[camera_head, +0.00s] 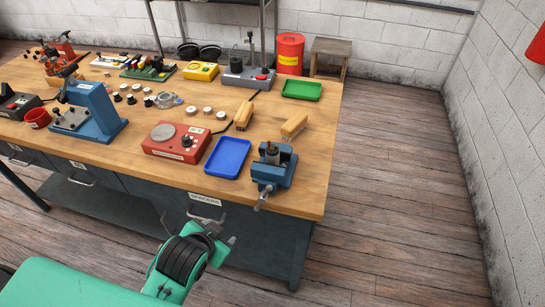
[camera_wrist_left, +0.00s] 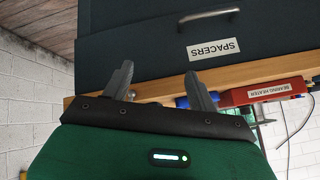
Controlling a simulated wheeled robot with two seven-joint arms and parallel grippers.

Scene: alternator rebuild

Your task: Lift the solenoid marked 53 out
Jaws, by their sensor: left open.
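No number 53 is readable in either view, so I cannot tell which part is the solenoid with that mark. A small dark cylindrical part (camera_head: 271,150) stands in the blue vise (camera_head: 274,173) near the bench's front right corner. My left gripper (camera_head: 212,226) is in front of the bench, by the drawer labelled SPACERS (camera_head: 206,199), to the left of the vise. In the left wrist view its two fingers (camera_wrist_left: 163,86) are spread with nothing between them. My right gripper is not in view.
A red bearing heater (camera_head: 177,143), an empty blue tray (camera_head: 228,158) and two brushes (camera_head: 294,125) are near the vise. A blue press (camera_head: 88,115) and several small round parts (camera_head: 195,112) are farther left. A green tray (camera_head: 301,89) lies at the back right.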

